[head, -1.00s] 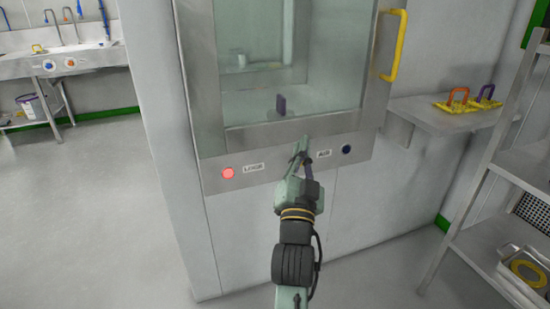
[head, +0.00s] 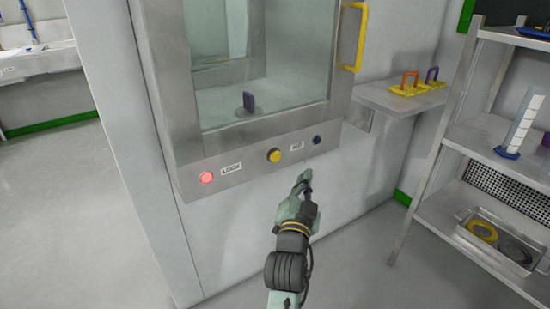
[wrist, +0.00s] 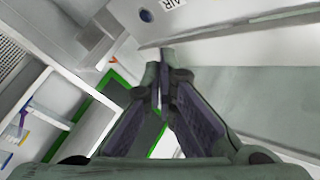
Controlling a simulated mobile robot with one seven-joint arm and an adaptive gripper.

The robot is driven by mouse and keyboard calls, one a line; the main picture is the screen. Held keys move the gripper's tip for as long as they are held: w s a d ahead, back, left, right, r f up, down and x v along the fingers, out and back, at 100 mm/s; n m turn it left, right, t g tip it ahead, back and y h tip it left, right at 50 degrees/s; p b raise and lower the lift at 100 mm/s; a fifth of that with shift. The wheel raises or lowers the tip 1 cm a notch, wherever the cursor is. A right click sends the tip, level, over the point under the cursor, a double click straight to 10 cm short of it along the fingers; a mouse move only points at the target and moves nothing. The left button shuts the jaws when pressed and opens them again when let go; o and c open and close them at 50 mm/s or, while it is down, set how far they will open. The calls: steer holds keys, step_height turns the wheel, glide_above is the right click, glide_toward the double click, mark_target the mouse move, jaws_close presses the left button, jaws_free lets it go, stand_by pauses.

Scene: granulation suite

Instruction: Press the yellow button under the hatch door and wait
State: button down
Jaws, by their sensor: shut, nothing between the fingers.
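The hatch (head: 160,95) has a glass door with a yellow handle (head: 356,38) at its right. On the panel under the door, the yellow button (head: 274,155) sits in the middle, with a lit red light (head: 207,178) to its left by a LOCK label. A dark blue button (head: 317,140) sits to its right by an AIR label; it also shows in the wrist view (wrist: 146,15). My gripper (head: 304,177) is shut and empty, below and to the right of the yellow button and apart from the panel. The yellow button is not visible in the wrist view.
A purple-handled item (head: 249,102) stands behind the glass. A wall shelf (head: 375,97) at right holds a yellow holder with orange and purple handles (head: 410,83). A metal rack (head: 455,150) stands at far right, with a tray (head: 470,236) of rings. The floor at left is clear.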

mark_target(276, 157)
steer(key=shift+w+a, duration=0.1)
steer(key=w+a+b, duration=0.2)
steer(key=w+a, duration=0.3)
steer(key=w, duration=0.2)
steer(key=shift+a, duration=0.15)
stand_by(1.5)
steer(key=shift+w+a, duration=0.2)
steer(key=shift+w, duration=0.15)
steer(key=shift+w+a+b, duration=0.25)
steer(key=shift+w+b, duration=0.1)
steer(key=shift+b, duration=0.15)
stand_by(0.5)
stand_by(0.4)
steer(key=shift+s+d, duration=0.5)
steer(key=shift+s, duration=0.2)
